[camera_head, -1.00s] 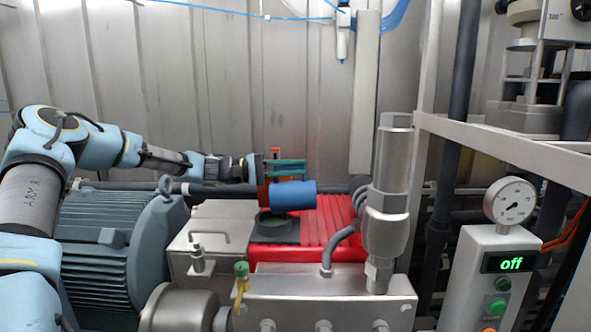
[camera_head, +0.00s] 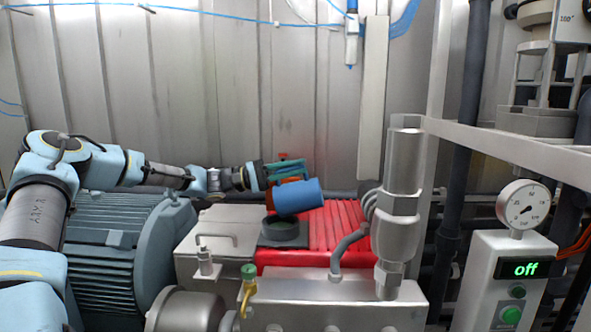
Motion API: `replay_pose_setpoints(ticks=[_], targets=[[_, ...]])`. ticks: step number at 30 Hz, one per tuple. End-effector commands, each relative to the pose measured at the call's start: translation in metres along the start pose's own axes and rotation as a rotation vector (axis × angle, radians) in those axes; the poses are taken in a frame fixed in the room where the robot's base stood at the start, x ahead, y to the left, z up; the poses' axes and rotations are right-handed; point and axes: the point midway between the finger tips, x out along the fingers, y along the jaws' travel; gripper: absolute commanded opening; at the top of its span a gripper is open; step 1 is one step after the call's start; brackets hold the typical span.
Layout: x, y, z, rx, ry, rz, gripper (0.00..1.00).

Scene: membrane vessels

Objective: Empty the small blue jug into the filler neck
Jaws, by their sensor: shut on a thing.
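My gripper (camera_head: 285,172) is shut on the small blue jug (camera_head: 298,197) and holds it in the air. An orange-brown part shows between the gripper and the jug. The jug lies on its side, slightly tilted, with its right end a little higher. Its opening and contents cannot be seen. The filler neck (camera_head: 283,228), a dark round opening on a dark square base, sits on top of the machine below the jug. The jug hangs above the neck and a little to its right, apart from it.
A red ribbed cover (camera_head: 335,228) lies right of the neck. A tall metal fitting (camera_head: 402,200) and a grey hose (camera_head: 350,252) stand in front right. A blue-grey motor (camera_head: 125,250) is at left. A control box (camera_head: 510,285) reads "off". Free space is above the machine.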

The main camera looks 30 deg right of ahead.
Motion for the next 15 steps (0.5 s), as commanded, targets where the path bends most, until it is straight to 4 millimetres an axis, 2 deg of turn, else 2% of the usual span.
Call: replay_pose_setpoints(ticks=[15], targets=[[-0.016, 0.005, 0.001, -0.001, -0.024, 0.124, 0.0]])
